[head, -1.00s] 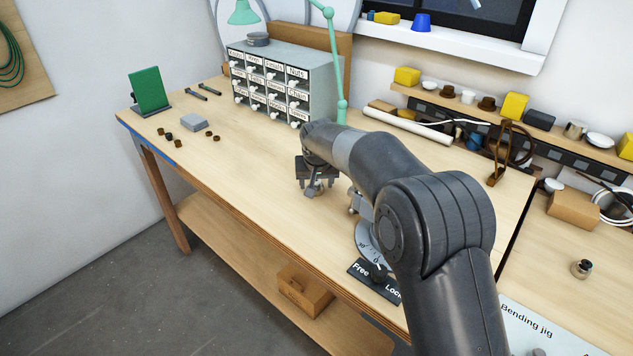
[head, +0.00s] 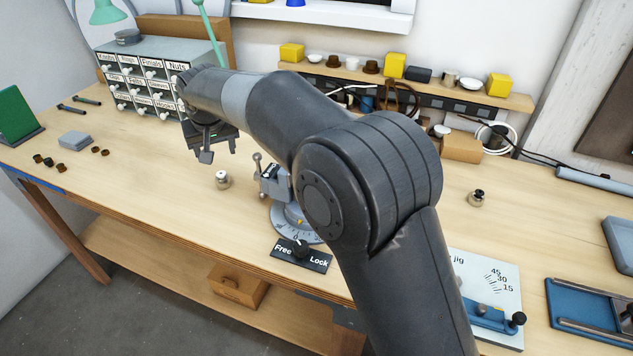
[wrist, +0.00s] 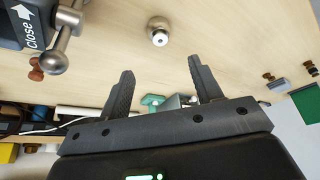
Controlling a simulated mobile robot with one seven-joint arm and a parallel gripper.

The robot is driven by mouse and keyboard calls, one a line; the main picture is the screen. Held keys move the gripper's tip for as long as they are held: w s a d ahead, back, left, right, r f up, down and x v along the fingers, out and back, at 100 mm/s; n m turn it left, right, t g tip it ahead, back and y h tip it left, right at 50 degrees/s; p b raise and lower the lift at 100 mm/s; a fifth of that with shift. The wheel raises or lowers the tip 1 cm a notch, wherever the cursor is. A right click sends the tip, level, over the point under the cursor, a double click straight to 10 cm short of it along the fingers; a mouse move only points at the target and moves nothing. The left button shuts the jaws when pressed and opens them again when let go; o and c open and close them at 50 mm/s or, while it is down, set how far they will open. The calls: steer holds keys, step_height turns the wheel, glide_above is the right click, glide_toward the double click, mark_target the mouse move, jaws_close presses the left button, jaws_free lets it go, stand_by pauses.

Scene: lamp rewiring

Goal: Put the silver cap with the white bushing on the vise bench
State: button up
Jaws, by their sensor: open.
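A silver cap with a white bushing (head: 222,180) stands on the wooden vise bench (head: 130,205), just left of the grey vise (head: 272,184). It also shows in the wrist view (wrist: 158,32), with the white bushing at its centre. My gripper (head: 219,150) is open and empty, above and behind the cap in the head view. In the wrist view the cap lies clear beyond the spread fingertips (wrist: 160,66), touching neither finger. A second silver cap, with a dark top (head: 476,198), stands on the bench to the right.
The vise has a Free/Lock plate (head: 302,255) in front. The drawer cabinet (head: 150,78) stands behind and left of my gripper. Small dark parts and a grey block (head: 75,139) lie at the left. The bending jig (head: 488,300) is at the right front. The bench's front middle is clear.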

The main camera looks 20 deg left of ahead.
steer(key=w+d+r+m, duration=0.1)
steer(key=d+r, duration=0.2)
steer(key=d, duration=0.5)
steer(key=w+d+r, duration=0.2)
steer(key=d+r, duration=0.1)
steer(key=d, duration=0.5)
steer(key=w+d+r+m+t, duration=0.1)
steer(key=w+d+r, duration=0.1)
steer(key=d, duration=0.6)
steer(key=shift+d+r+m+h, duration=0.1)
steer(key=shift+r+m+h, duration=0.2)
steer(key=shift+r+h, duration=0.15)
steer(key=s+d+r+m+t+h, duration=0.15)
steer(key=s+d, duration=0.35)
steer(key=d, duration=0.8)
steer(key=s+d+m, duration=0.2)
steer(key=s+d, duration=0.2)
steer(key=d, duration=0.9)
steer(key=s+d+f+m, duration=0.3)
steer(key=s+d+f, duration=0.3)
steer(key=s+d, duration=0.5)
steer(key=shift+s+f+h, duration=0.35)
steer(key=shift+s+h, duration=0.05)
steer(key=shift+s, duration=0.5)
